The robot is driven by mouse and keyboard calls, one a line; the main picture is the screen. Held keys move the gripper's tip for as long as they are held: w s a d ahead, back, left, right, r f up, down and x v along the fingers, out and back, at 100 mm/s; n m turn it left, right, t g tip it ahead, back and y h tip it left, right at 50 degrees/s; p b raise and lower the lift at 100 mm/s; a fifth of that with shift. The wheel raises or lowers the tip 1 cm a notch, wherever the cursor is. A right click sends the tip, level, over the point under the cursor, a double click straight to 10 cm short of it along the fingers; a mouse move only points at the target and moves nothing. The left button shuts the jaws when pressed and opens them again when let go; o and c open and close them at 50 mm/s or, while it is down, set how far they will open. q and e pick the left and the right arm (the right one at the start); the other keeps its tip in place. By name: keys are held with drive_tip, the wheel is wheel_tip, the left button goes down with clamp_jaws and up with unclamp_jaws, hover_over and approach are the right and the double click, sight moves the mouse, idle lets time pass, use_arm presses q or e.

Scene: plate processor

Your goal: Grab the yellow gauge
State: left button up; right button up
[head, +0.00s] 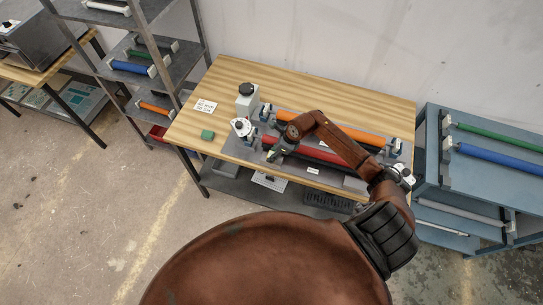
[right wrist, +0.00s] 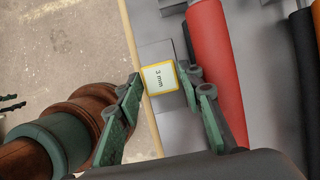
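The yellow gauge (right wrist: 159,78) is a small block with a yellow rim and a white face marked "3 mm", seen in the right wrist view. It sits on a grey surface close to the table's wooden edge, beside a red roller (right wrist: 213,55). My right gripper (right wrist: 165,84) is open, with one fingertip on each side of the gauge; I cannot tell whether they touch it. In the head view my right gripper (head: 274,154) is low over the front of the machine, and the gauge cannot be made out there. My left gripper is not clearly seen.
The wooden table (head: 300,94) carries the plate processor with red and orange (head: 342,127) rollers. A white bottle (head: 247,98) stands behind. Shelves with rollers stand left; a blue cart (head: 435,150) stands right.

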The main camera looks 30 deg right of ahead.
drive_tip(key=shift+c, duration=0.2)
clamp_jaws()
idle(0.3)
